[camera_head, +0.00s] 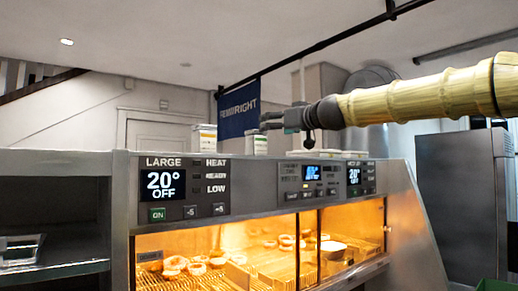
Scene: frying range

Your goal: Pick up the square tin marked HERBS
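Several small pale containers stand on top of the heated display cabinet. One whitish tin (204,139) with a greenish lid edge stands at the left. Another pale tin (257,144) stands upright just below my fingertips. The marks on them are too small to read, so I cannot tell which is marked HERBS. My gripper (268,122) reaches in from the right, pointing left, above the cabinet top. Its fingers are dark and seen side-on; I cannot tell how wide they stand or whether they touch the tin.
Low white containers (330,153) sit right of the tins, under my wrist. The cabinet (262,190) has a sloped panel and lit glass with fried rings behind it. A blue banner (239,108) hangs behind. Dark shelving (50,215) stands left, a grey cabinet (462,190) right.

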